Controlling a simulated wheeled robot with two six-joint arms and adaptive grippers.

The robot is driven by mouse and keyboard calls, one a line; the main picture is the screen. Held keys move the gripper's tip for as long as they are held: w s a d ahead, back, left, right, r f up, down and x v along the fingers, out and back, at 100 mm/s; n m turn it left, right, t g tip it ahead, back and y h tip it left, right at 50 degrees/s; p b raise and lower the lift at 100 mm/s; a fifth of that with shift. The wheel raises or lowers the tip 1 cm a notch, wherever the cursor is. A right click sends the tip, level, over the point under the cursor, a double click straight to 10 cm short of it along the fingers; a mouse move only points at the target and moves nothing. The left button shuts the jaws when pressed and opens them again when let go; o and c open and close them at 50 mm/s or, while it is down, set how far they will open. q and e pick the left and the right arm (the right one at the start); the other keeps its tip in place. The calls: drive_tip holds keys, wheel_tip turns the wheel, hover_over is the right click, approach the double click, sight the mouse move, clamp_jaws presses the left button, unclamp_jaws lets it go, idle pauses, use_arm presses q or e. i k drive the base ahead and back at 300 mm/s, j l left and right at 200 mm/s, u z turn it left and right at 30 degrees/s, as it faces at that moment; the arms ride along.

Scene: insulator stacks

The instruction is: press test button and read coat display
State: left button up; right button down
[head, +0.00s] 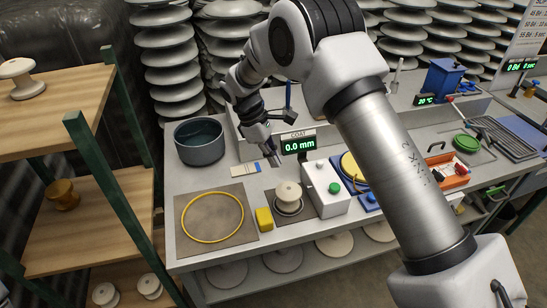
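The COAT display (298,144) stands at the middle of the table and reads 0.0 mm in green digits. In front of it is a white box (326,204) with a green button (334,188) on top. A second small knob or button (320,166) shows on the box farther back. A cream spool-shaped insulator (288,193) sits upright on a round base left of the box. My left gripper is out of view.
A grey pot (199,141) stands at the back left. A yellow ring (212,217) lies on a brown mat, beside a yellow block (264,219). A blue device (440,80) and an orange tray (448,172) are on the right. My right arm hides part of the table.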

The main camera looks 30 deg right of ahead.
sight(334, 187)
drive_tip(key=k+l, duration=0.15)
drive_tip(key=l, duration=0.2)
drive_tip(key=k+l, duration=0.1)
drive_tip(key=l, duration=0.25)
drive_tip(key=k+l, duration=0.15)
drive_tip(key=l, duration=0.25)
drive_tip(key=k+l+u, duration=0.1)
drive_tip(key=l, duration=0.25)
